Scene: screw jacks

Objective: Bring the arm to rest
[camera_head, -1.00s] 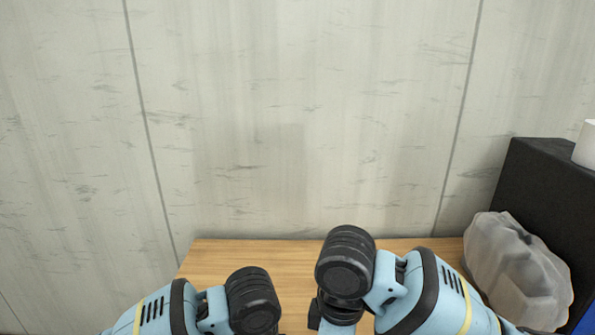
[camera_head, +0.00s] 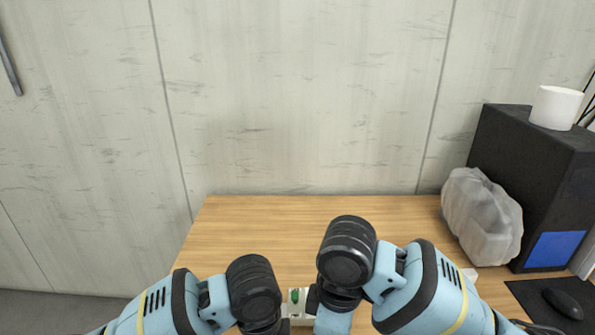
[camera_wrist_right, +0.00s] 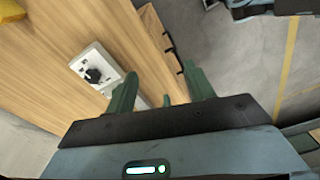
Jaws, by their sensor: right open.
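My right gripper (camera_wrist_right: 160,88) shows in the right wrist view with its two green fingers spread apart. Nothing is visibly held between them. It points past the edge of the wooden table. In the head view, my right arm (camera_head: 420,285) and left arm (camera_head: 185,305) reach in from the bottom, bent over the near part of the table (camera_head: 300,220). Both hands are hidden or below the picture there, and my left gripper does not show.
A white plate (camera_wrist_right: 95,70) with a black part lies on the table. A yellow thing (camera_wrist_right: 10,12) is at the corner. A clear plastic bag (camera_head: 482,215), black box (camera_head: 530,165), white cup (camera_head: 556,108) and mouse (camera_head: 563,303) stand at right. The table's back is clear.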

